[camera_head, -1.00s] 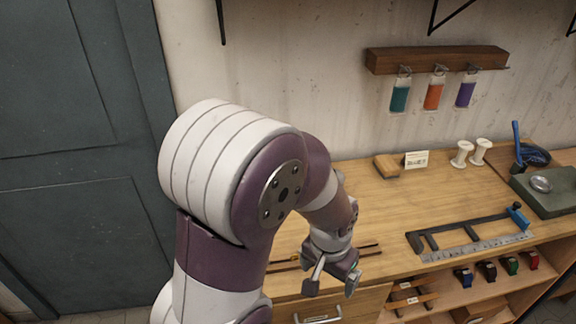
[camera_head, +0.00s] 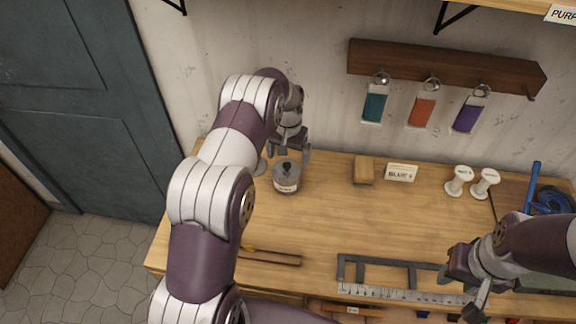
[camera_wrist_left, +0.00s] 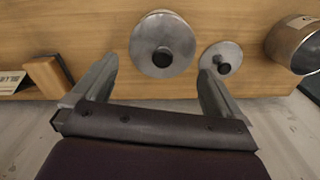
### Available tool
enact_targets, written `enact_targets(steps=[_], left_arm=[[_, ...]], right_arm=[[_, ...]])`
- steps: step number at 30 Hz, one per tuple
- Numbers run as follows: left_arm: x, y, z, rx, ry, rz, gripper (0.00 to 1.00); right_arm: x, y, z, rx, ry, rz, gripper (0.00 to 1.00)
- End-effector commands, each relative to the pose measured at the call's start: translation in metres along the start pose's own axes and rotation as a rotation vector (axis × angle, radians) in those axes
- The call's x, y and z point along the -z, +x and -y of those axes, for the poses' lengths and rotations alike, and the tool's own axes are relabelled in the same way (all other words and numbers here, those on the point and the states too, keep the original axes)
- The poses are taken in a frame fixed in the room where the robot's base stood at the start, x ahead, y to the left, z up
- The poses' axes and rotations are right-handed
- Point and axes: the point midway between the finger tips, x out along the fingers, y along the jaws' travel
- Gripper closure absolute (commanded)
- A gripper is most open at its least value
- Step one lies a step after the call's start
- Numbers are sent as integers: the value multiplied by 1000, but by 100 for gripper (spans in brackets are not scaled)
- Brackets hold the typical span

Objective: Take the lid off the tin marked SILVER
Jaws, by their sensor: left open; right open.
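A round tin (camera_head: 286,185) with a grey lid and black knob stands on the bench; its label is too small to read. In the left wrist view its lid (camera_wrist_left: 150,30) lies between and beyond my finger ends. A smaller grey disc with a black knob (camera_wrist_left: 215,52) lies beside it, partly behind a finger; its edge shows in the head view (camera_head: 260,167). My left gripper (camera_head: 291,152) is open and empty, just behind and above the tin. My right gripper (camera_head: 462,288) is open and empty over the bench's front right.
A metal container (camera_wrist_left: 290,42) stands at the right of the left wrist view. A wooden block (camera_head: 364,170), a card (camera_head: 401,173) and two white spools (camera_head: 459,181) stand right of the tin. A dark frame tool (camera_head: 385,270) lies at the front. The middle bench is clear.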

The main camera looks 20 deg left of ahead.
Motion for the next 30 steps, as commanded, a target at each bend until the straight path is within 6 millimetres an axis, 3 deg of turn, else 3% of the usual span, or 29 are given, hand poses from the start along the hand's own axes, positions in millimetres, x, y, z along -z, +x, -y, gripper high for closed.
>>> enact_targets(steps=[1,2,6,13,17,30], left_arm=[[-2,2,0,-1,0,6,0],[-3,8,1,-1,0,5,0],[-2,32,1,0,0,1,0],[-1,38,1,0,0,0,0],[-1,37,1,0,0,0,36],[0,28,1,1,0,-4,36]], right_arm=[[2,-17,0,0,0,-1,57],[3,-22,0,0,0,-1,57],[3,-25,0,0,0,-1,57],[3,-23,0,0,0,-1,57],[3,-23,0,0,0,-1,57],[2,-14,0,0,0,-1,57]])
